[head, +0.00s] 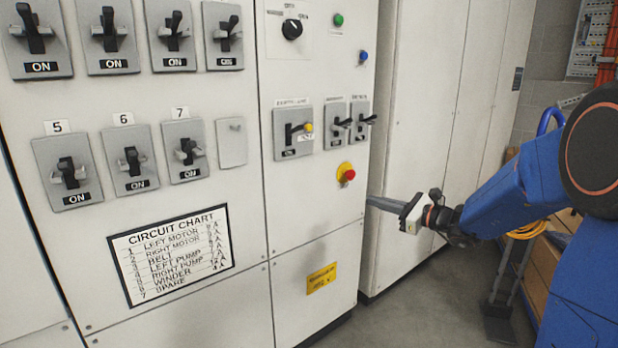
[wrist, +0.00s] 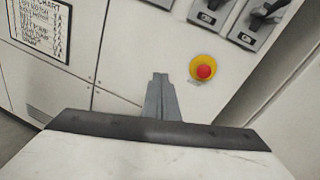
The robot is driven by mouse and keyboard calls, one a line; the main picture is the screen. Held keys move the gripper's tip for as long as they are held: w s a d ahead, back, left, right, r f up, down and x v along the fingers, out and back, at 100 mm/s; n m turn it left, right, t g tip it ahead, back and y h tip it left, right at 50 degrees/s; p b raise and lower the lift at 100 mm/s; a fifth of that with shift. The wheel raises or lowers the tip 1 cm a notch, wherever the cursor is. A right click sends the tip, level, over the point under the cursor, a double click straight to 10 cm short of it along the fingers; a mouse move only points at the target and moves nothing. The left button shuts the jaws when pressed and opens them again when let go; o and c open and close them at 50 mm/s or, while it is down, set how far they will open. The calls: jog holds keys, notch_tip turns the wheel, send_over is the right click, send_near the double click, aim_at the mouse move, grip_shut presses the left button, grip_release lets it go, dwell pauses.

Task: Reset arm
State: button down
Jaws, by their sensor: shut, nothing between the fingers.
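My arm (head: 520,195) is blue and reaches in from the right in the head view. My gripper (head: 370,202) is shut and empty, its fingers pointing left at the cabinet's right edge, a little below the red emergency stop button (head: 348,175) on its yellow base. In the wrist view the shut fingers (wrist: 161,80) point toward the cabinet front, left of the same red button (wrist: 204,72). Whether the fingertips touch the cabinet cannot be told.
The cabinet (head: 120,300) carries rows of breaker levers (head: 68,173) marked ON, a circuit chart (head: 170,254) and a rotary knob (head: 292,29). More plain cabinets (head: 420,100) stand behind. A hand truck (head: 500,300) with boxes stands at right. Grey floor (head: 430,310) is open between.

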jog(key=s+a+f+n+g+h, duration=0.1)
jog(key=s+a+n+g, duration=0.25)
jog(key=s, duration=0.45)
jog(key=s+a+f+n+g+h, duration=0.1)
jog(key=s+a+f+n+g, duration=0.1)
jog(key=s+n, duration=0.45)
jog(key=s+a+f+n+g+h, duration=0.1)
jog(key=s+a+n+g, duration=0.15)
jog(key=s, duration=0.75)
jog(key=s+d+f+n+h, duration=0.2)
jog(key=s+d+n+h, duration=0.3)
jog(key=s+d, duration=0.2)
jog(key=s+d+f+n+t+h, duration=0.1)
jog(key=s+d+f+n+h, duration=0.2)
jog(key=s+d+n, duration=0.3)
jog(key=s+d+h, duration=0.1)
jog(key=s, duration=0.4)
jog(key=shift+f+h, duration=0.25)
jog(key=shift+h, duration=0.15)
